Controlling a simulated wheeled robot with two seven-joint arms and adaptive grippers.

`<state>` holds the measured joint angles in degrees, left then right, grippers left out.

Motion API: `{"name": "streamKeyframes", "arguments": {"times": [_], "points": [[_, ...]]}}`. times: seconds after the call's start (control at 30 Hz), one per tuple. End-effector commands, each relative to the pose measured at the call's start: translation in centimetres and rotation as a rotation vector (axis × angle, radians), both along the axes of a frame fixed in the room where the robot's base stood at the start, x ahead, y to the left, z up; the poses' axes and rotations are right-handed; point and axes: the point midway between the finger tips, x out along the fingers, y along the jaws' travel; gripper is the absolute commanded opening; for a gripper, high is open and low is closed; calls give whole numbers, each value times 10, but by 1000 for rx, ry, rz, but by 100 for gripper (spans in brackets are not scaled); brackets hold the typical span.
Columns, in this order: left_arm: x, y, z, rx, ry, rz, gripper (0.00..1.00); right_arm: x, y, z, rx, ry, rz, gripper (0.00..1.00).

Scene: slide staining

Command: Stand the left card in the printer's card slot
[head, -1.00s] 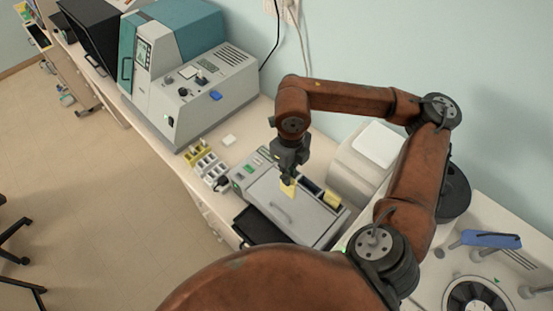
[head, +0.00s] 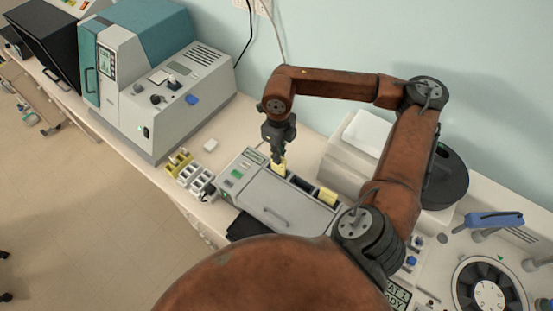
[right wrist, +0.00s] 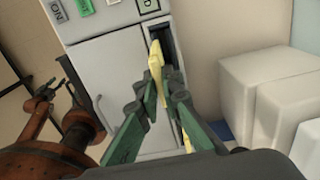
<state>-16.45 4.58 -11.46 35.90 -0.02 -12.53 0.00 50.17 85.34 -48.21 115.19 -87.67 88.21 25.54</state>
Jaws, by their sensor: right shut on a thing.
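My right gripper (head: 278,158) is shut on a yellow card (head: 280,168) at the rear left of the grey printer (head: 235,197). In the right wrist view the card (right wrist: 155,82) is seen nearly edge-on between the green-padded fingers (right wrist: 163,95). It is beside the dark card slot (right wrist: 166,38); I cannot tell whether its lower edge is inside. Another yellow card (head: 327,196) stands at the right end of the slot row. My left gripper (right wrist: 80,95) shows small at the left of the right wrist view, away from the printer; its opening is unclear.
Small white and yellow racks (head: 188,173) stand left of the printer, near a large grey and teal machine (head: 185,100). A white bin-like box (head: 350,150) is close behind the printer on the right. A round dark carousel (head: 488,290) is at the lower right.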

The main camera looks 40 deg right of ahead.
Motion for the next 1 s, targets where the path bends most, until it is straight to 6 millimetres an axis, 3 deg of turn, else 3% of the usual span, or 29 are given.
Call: {"name": "streamKeyframes", "arguments": {"times": [0.1, 0.2, 0.33, 0.6, 0.73, 0.77, 1.0], "points": [[-26, 1, -9, 2, 32, 7, 40, 3, -6, -14, -2, 2, -1, 0], [-37, 2, -16, 2, 46, 9, 40, 4, -9, -31, -1, 3, 0, 0], [-34, 1, -22, 2, 43, 8, 40, 3, -9, -47, 0, 1, -2, 0], [-9, 0, -19, 0, 10, 2, 40, 3, -10, -47, 0, 0, -4, 0], [-7, 0, -23, 0, 8, 2, 40, 3, -9, -52, 0, 0, -3, 0], [-8, 0, -23, 0, 9, 2, 40, 3, -9, -52, 0, 0, -3, 7], [-15, 0, -23, 0, 18, 3, 40, 4, -9, -50, 0, 0, -2, 24]]}}
